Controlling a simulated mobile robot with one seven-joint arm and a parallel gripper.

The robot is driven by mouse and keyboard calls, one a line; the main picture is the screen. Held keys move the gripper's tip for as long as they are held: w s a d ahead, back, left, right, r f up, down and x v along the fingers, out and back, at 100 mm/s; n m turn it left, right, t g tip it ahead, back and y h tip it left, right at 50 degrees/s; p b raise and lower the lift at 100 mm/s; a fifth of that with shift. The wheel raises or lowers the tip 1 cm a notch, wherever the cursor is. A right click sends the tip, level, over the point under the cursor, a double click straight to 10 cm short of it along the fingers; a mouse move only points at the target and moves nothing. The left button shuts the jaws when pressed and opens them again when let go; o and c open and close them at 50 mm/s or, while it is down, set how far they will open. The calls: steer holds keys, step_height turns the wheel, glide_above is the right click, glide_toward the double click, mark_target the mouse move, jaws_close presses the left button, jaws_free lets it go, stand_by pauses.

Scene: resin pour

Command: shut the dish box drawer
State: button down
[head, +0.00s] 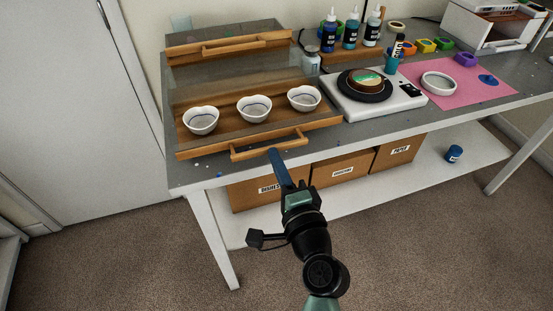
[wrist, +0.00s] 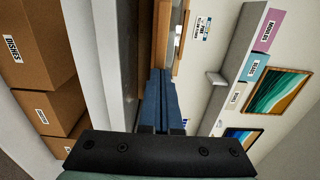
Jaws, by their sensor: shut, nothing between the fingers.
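The dish box drawer (head: 184,150) is pulled out on the bench, with its wooden front and bar handle (head: 240,154) facing me.
A white scale (head: 345,106) with a round piece on it stands right of the drawer. Bottles (head: 351,30), tape rolls and a pink mat (head: 440,99) lie farther right. Cardboard boxes (head: 335,172) sit on the shelf below. The floor in front is clear.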

mark_target(259, 122)
steer(key=b+x, duration=0.3)
steer(key=x, duration=0.9)
steer(key=shift+f, duration=0.2)
steer(key=shift+w+a, duration=0.15)
steer(key=shift+w, duration=0.25)
steer(key=shift+r, duration=0.5)
steer(key=shift+a, duration=0.1)
